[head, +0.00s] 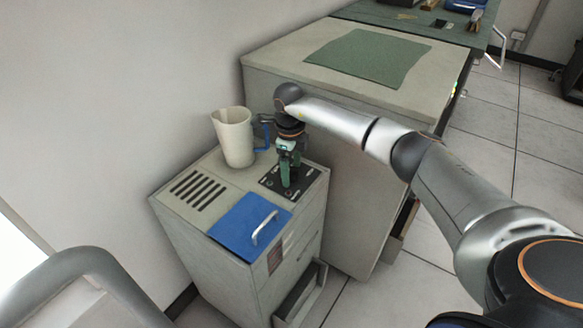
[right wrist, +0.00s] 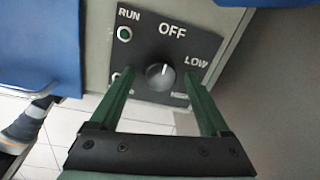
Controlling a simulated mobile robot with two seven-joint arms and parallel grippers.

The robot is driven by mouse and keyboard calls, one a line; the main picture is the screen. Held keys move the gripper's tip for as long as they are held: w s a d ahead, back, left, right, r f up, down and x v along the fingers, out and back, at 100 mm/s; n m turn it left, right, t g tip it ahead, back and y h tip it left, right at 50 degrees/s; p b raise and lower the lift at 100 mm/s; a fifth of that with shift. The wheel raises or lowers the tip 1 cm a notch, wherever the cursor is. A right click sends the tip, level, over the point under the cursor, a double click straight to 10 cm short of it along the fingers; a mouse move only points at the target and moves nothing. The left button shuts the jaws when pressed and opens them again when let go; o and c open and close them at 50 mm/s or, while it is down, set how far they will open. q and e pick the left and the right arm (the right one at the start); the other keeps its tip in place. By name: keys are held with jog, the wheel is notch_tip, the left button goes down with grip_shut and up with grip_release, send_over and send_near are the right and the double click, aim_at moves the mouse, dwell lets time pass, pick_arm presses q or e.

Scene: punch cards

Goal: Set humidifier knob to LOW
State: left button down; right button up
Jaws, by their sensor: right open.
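The humidifier (head: 225,254) is a grey cabinet with a black control panel at its top right corner. In the right wrist view the panel (right wrist: 208,48) reads RUN, OFF and LOW; a lower label is partly hidden. The round dark knob (right wrist: 160,77) has a light pointer mark aimed up toward OFF, with LOW to its right. My right gripper (head: 287,183) points down over the panel in the head view. In the right wrist view its green fingers (right wrist: 160,100) are open, on either side of the knob, with visible gaps. Contact is not visible. My left gripper is not in view.
A cream pitcher (head: 236,137) with a blue handle stands on the cabinet, close to my right wrist. A blue lid (head: 237,226) with a metal handle and a slotted vent (head: 198,190) are on the top. A taller counter (head: 277,61) with a green mat (head: 368,57) stands behind.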

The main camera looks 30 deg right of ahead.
grip_shut()
dwell(0.5)
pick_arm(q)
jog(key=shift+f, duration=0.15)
pick_arm(e)
jog(key=m+p, duration=0.2)
jog(key=m, duration=0.1)
jog(key=shift+r, duration=0.2)
jog(key=shift+m+p, duration=0.4)
jog(key=shift+m, duration=0.2)
jog(key=m+p, duration=0.1)
jog(key=m, duration=0.2)
jog(key=shift+w+p, duration=0.1)
jog(key=shift+p, duration=0.3)
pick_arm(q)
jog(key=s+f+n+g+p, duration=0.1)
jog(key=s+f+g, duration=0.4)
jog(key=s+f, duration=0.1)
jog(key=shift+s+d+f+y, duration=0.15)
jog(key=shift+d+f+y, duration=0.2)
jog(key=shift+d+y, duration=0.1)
pick_arm(e)
jog(key=shift+f+m+g, duration=0.1)
jog(key=shift+m+g, duration=0.2)
jog(key=shift+m, duration=1.9)
pick_arm(q)
jog(key=shift+p, duration=0.3)
